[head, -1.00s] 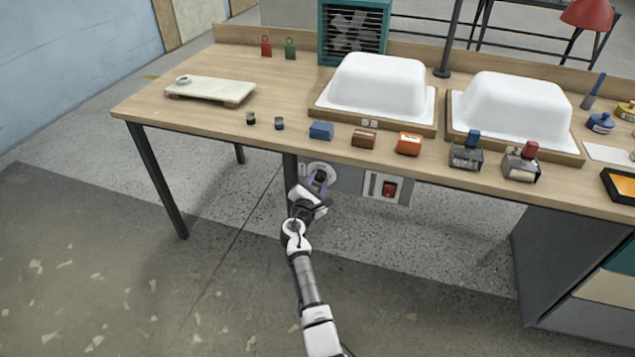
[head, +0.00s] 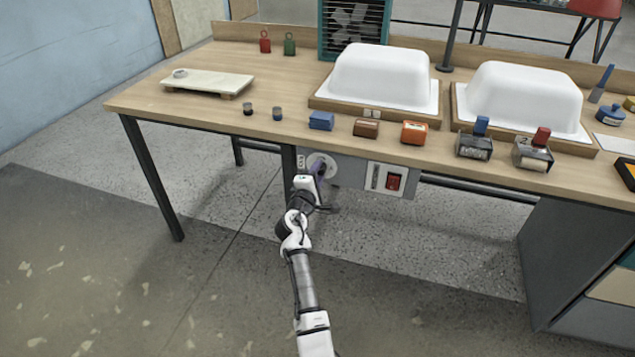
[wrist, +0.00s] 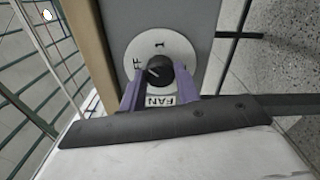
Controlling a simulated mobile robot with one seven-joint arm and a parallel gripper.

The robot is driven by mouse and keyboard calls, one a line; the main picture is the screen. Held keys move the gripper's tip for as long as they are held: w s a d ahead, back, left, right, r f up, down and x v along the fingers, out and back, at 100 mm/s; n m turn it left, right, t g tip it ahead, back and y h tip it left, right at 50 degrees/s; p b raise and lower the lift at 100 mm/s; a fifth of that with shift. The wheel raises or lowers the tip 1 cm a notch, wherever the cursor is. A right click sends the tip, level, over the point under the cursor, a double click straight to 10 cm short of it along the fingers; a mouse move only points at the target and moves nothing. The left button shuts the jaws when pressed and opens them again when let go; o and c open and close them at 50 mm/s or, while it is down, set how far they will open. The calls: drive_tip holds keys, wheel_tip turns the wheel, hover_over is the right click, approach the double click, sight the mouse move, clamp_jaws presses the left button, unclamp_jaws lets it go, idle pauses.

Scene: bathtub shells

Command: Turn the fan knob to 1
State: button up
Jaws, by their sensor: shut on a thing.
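The fan knob (wrist: 160,70) is a small dark round knob on a white dial plate (wrist: 186,50) under the table's front edge. In the wrist view the dial has a "1" at the top, letters ending in "F" at the left, and a "FAN" label (wrist: 160,101) below. A pale mark on the knob points left, toward the "F". My gripper (wrist: 160,85) has its purple fingers shut on the knob from both sides. In the head view my gripper (head: 318,170) is at the dial plate (head: 329,161), and the knob is mostly hidden.
A panel with a red switch (head: 394,182) sits just right of the dial. The table (head: 230,130) overhangs above, with a blue block (head: 321,120) and other small items near its edge. A table leg (head: 289,170) stands just left of the dial. The floor in front is clear.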

drive_tip(key=m+b, duration=0.1)
drive_tip(key=m, duration=0.1)
drive_tip(key=m+b, duration=0.1)
drive_tip(key=b, duration=0.1)
drive_tip(key=m+b, duration=0.2)
drive_tip(key=shift+f+m, duration=0.3)
drive_tip(key=shift+r+m+b, duration=0.2)
drive_tip(key=shift+m+b, duration=1.75)
drive_tip(key=shift+m, duration=0.15)
drive_tip(key=shift+r, duration=0.1)
drive_tip(key=o, duration=1)
drive_tip(key=shift+s, duration=0.1)
